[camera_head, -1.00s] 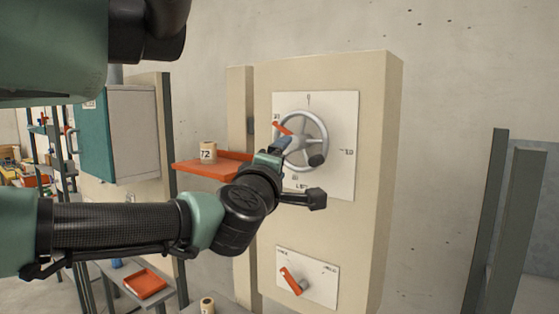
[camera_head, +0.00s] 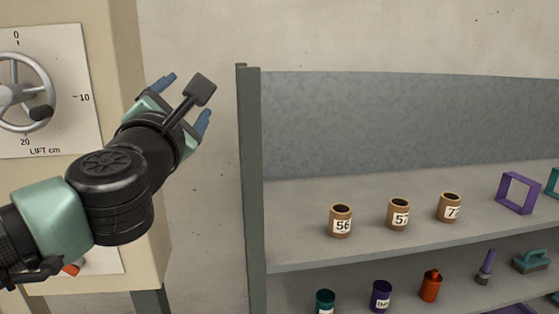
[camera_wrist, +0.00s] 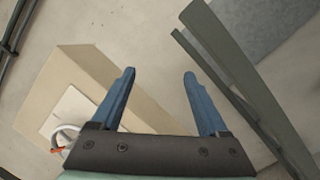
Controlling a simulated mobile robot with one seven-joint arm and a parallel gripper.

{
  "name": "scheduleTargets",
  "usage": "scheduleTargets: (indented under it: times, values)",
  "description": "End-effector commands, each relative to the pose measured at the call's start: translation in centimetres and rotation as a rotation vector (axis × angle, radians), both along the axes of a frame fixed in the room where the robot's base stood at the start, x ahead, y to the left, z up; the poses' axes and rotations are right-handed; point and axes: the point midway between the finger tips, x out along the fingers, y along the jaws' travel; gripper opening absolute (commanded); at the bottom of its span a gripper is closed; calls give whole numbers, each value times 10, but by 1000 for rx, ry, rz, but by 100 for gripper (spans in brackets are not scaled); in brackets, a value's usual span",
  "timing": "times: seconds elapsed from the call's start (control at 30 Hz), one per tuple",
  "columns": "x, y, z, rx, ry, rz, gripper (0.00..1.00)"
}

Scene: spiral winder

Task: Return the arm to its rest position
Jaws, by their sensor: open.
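My gripper (camera_head: 188,97) is raised in front of the bare wall, between the beige cabinet and the shelf unit. Its two blue fingers stand apart with nothing between them; this also shows in the wrist view (camera_wrist: 160,95). My arm comes in from the left edge of the head view and is bent upward at the wrist. The gripper is clear of the lift handwheel (camera_head: 45,80) on the cabinet's dial plate, which is cut off at the left edge. In the wrist view, part of the handwheel (camera_wrist: 64,136) shows at lower left.
The beige cabinet (camera_head: 108,40) stands close at left. A grey shelf unit (camera_head: 252,170) fills the right, its post near my gripper. Numbered brown spools (camera_head: 398,214) and a purple frame (camera_head: 518,193) stand on its upper shelf, several smaller items below. The wall between is clear.

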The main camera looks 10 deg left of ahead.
Motion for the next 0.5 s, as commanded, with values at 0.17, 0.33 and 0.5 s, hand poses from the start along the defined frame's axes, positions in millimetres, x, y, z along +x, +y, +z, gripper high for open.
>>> scheduleTargets:
  times: [0.17, 0.33, 0.5]
  values:
    - [-9, -140, 19, -520, -134, -380, 78]
    - [-65, -240, 54, -1168, -186, -810, 78]
    - [-131, -271, 73, -1835, -133, -1196, 78]
